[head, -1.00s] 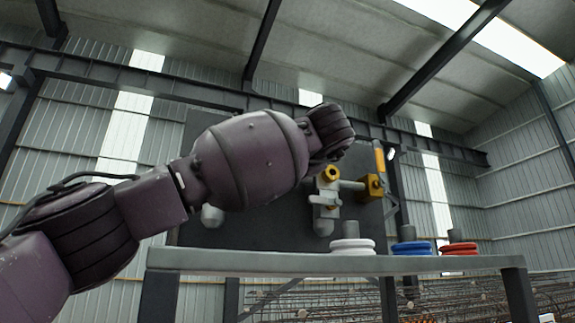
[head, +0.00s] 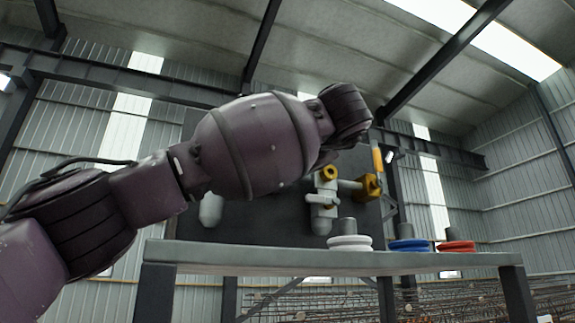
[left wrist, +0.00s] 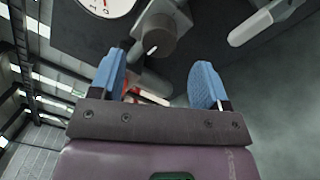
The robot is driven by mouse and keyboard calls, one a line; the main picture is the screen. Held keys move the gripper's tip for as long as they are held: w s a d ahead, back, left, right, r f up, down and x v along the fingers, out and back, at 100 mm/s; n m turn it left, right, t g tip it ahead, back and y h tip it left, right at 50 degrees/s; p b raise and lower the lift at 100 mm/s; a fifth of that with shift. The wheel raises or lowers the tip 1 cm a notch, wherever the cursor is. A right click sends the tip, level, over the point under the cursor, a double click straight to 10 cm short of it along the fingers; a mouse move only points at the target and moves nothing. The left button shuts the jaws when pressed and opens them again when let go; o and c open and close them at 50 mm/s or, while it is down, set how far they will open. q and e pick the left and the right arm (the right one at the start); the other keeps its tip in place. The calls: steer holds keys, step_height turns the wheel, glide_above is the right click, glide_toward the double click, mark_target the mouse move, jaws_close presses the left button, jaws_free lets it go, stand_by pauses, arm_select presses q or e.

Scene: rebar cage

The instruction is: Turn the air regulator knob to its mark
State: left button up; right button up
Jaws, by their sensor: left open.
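The regulator knob (left wrist: 152,38) is a dark grey ribbed cylinder with a short white line on its near face, at the top middle of the left wrist view. Part of a round white gauge (left wrist: 106,4) shows left of it. My left gripper (left wrist: 160,72) has two blue fingers spread apart, with nothing held between them. The knob appears ahead of the fingertips, between them in the picture; whether they touch cannot be told. In the head view my left arm covers this gripper and the knob. My right gripper is in neither view.
A dark panel (head: 262,215) carries a yellow and grey valve fitting (head: 326,190) right of my arm. Below it, a grey table (head: 240,256) holds white (head: 349,242), blue (head: 409,244) and red (head: 456,246) ringed pieces. A pale handle (left wrist: 258,24) lies right of the knob.

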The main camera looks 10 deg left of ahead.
arm_select(q)
steer(key=v, duration=0.6)
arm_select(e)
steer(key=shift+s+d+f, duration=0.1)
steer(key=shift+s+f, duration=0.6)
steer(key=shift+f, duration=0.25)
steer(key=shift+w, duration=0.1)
